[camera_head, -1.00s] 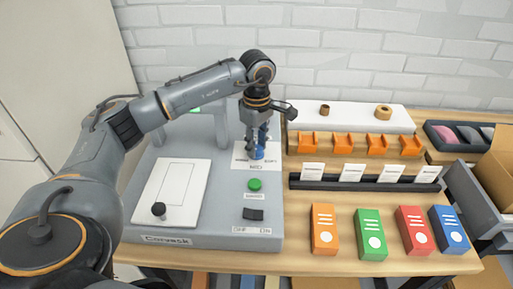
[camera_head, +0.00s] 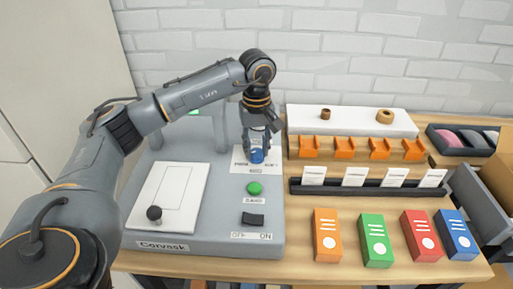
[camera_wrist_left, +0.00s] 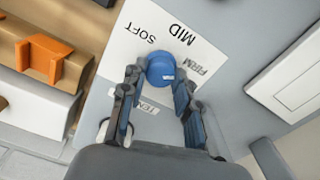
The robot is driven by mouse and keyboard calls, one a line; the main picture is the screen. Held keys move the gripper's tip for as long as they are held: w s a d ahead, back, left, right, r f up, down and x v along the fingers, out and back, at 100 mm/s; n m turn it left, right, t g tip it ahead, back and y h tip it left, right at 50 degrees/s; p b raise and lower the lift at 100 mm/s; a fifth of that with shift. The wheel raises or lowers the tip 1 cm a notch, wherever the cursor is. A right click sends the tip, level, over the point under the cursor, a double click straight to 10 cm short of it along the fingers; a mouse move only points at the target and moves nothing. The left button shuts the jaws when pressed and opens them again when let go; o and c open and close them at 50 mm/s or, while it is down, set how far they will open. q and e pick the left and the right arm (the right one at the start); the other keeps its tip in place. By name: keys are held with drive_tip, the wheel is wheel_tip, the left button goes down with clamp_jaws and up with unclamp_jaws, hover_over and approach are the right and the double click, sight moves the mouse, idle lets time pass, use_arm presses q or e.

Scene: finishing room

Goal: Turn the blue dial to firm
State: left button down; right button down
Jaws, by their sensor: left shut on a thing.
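The blue dial (camera_wrist_left: 160,66) is on a white label sheet (camera_wrist_left: 150,40) that reads SOFT, MID and FIRM, plus a partly hidden label. A small white mark shows on the dial's lower right in the wrist view, on the FIRM side. My left gripper (camera_wrist_left: 158,76) has a finger on either side of the dial and is shut on it. In the head view, my left gripper (camera_head: 259,150) points down over the dial (camera_head: 257,156) on the grey machine and partly hides its labels. My right gripper is not in view.
The machine also has a green button (camera_head: 254,188), a black rocker switch (camera_head: 253,219) marked OFF and ON, and a white lid (camera_head: 168,200) with a black knob. Orange holders (camera_head: 344,147) stand close to the right. Several coloured boxes (camera_head: 375,238) line the bench front.

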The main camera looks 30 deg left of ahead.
sight(257, 151)
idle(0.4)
use_arm(q)
drive_tip(key=c, duration=1)
unclamp_jaws()
wheel_tip(257, 151, up, 12)
drive_tip(key=shift+r, duration=0.1)
